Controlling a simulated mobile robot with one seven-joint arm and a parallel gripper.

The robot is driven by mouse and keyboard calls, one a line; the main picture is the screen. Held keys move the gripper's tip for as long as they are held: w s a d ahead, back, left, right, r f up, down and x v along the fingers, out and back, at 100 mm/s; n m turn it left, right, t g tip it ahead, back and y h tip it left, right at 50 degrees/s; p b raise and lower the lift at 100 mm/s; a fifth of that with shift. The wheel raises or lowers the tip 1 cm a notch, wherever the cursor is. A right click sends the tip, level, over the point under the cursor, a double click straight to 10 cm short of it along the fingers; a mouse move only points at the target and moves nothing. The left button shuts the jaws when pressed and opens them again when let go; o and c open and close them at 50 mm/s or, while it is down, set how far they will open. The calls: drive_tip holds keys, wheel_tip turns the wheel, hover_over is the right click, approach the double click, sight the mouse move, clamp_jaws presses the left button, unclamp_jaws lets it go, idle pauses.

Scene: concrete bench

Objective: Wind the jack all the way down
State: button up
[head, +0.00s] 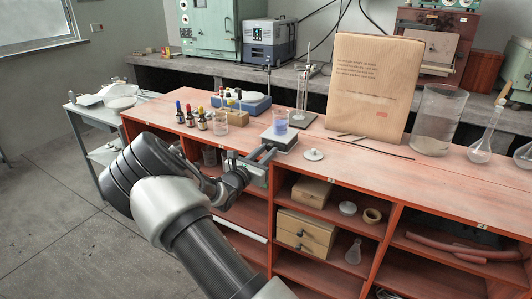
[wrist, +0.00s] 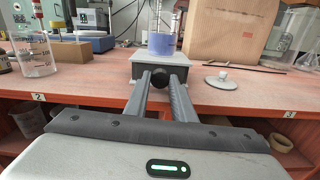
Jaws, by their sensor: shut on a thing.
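The jack (head: 279,140) is a small grey lab jack at the front edge of the red bench. It also shows in the wrist view (wrist: 143,63), where its top looks low over the bench. A beaker of blue liquid (head: 280,122) stands upright on its top plate; it also shows in the wrist view (wrist: 161,44). A dark round knob (wrist: 159,80) faces me at the jack's front. My gripper (head: 266,155) reaches in from the front, and its two fingers (wrist: 159,84) are shut on the knob. The jack's lower mechanism is mostly hidden.
A glass beaker (wrist: 35,57) stands left of the jack, near several dropper bottles (head: 190,116). A white lid with a knob (head: 313,155) lies to the right. A large brown package (head: 369,85) stands behind. Open shelves (head: 325,210) lie below the bench edge.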

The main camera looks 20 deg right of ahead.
drive_tip(key=shift+r+n+p, duration=0.3)
drive_tip(key=shift+n+p, duration=0.5)
drive_tip(key=shift+p, duration=0.4)
drive_tip(key=shift+f+n+p, duration=0.35)
drive_tip(key=shift+n+p, duration=0.1)
drive_tip(key=shift+n, duration=0.25)
drive_tip(key=o, duration=1.1)
drive_tip(key=shift+c, duration=0.2)
drive_tip(key=shift+s+a, duration=0.1)
drive_tip(key=shift+a, duration=0.05)
drive_tip(key=p+v, duration=0.2)
drive_tip(key=v, duration=1.5)
